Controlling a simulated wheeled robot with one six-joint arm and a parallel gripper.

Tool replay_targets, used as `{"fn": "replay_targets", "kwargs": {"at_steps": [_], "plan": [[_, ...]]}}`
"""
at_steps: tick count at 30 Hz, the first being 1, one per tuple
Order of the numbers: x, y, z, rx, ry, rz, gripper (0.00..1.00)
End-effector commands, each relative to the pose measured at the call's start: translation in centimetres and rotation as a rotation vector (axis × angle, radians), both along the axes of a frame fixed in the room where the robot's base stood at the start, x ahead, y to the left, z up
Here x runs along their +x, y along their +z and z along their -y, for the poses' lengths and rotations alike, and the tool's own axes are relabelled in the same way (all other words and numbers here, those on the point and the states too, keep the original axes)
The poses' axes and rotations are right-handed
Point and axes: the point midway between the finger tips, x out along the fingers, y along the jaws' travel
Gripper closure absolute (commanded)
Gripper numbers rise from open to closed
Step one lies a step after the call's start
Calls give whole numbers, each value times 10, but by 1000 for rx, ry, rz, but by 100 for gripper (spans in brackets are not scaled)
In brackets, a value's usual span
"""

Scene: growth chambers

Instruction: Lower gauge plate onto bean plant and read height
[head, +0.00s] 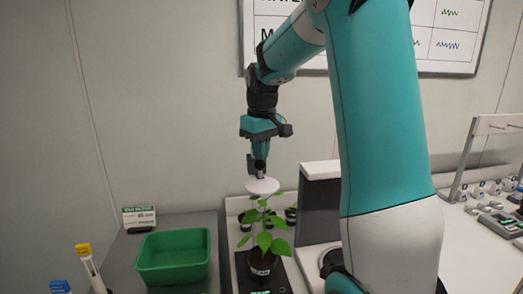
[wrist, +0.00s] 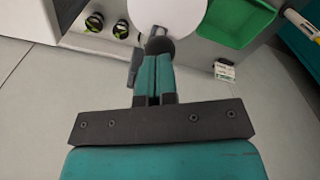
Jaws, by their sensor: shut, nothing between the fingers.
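The bean plant (head: 264,243) stands upright in a dark pot (head: 262,267) with a white label. The white round gauge plate (head: 262,186) sits just above or at the plant's top leaves; I cannot tell whether it touches them. My gripper (head: 259,168) is shut and points down directly over the plate. In the wrist view the shut fingers (wrist: 155,72) end at a dark round knob (wrist: 160,45) in front of the white plate (wrist: 167,14). The plate hides the plant there.
A green bin (head: 173,257) stands on the bench left of the plant. A small sign (head: 139,217) and yellow-capped tube (head: 88,262) are further left. Small potted plants (head: 291,213) are behind. A grey-and-white device (head: 319,205) stands close on the right.

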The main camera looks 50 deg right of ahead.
Motion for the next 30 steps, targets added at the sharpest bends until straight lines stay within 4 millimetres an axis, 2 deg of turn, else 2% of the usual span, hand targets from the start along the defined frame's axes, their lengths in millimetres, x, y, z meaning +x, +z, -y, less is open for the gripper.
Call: {"fn": "replay_targets", "kwargs": {"at_steps": [30], "plan": [[0,-7,0,0,0,0,100]]}}
